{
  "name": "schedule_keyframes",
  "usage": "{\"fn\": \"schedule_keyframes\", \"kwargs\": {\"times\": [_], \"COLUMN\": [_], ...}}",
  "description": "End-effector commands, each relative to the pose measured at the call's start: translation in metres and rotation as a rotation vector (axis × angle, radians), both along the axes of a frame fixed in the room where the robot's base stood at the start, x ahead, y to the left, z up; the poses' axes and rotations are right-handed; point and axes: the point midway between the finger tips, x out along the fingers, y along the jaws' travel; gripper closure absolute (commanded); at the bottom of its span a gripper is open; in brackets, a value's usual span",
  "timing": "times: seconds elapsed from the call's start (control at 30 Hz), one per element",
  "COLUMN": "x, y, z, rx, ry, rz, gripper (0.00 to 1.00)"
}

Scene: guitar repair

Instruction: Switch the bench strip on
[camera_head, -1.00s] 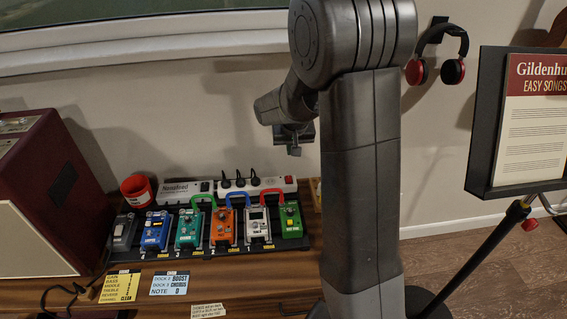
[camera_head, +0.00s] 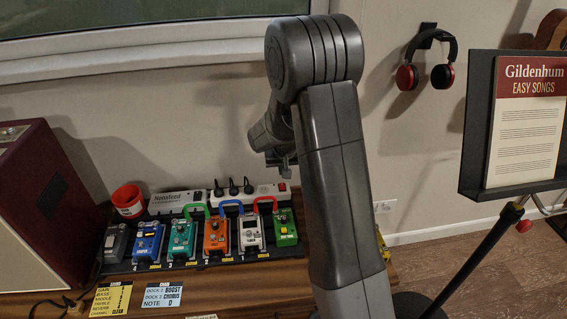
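The bench strip (camera_head: 263,190) is a long white power strip against the wall at the back of the bench. Several black plugs stand in it. A small red switch (camera_head: 282,187) shows near its right end; whether it is lit is too small to tell. My gripper (camera_head: 281,163) hangs above the right end of the strip, apart from it in the picture. The gripper is small and dark, partly hidden by my arm, so its fingers cannot be made out clearly.
A pedal board with several coloured pedals (camera_head: 215,236) and looped patch cables lies in front of the strip. A red cup (camera_head: 128,200) stands at its left, beside a maroon amplifier (camera_head: 45,200). Headphones (camera_head: 442,76) hang on the wall; a music stand (camera_head: 478,120) is at right.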

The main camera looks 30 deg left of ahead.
Motion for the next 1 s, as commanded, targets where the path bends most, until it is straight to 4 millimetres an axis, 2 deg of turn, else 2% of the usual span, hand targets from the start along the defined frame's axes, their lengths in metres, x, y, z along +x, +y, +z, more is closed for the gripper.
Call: {"fn": "schedule_keyframes", "kwargs": {"times": [0.03, 0.13, 0.33, 0.53, 1.0], "x": [0.003, 0.006, 0.009, 0.01, 0.013], "y": [0.002, 0.005, 0.007, 0.008, 0.01], "z": [-0.012, -0.028, -0.051, -0.057, -0.056], "rx": [-0.003, -0.003, 0.001, 0.002, -0.032], "ry": [0.002, 0.002, 0.001, 0.0, 0.037], "rz": [0.0, 0.0, -0.001, -0.001, -0.003], "gripper": [1.0, 1.0, 1.0, 1.0, 1.0]}}
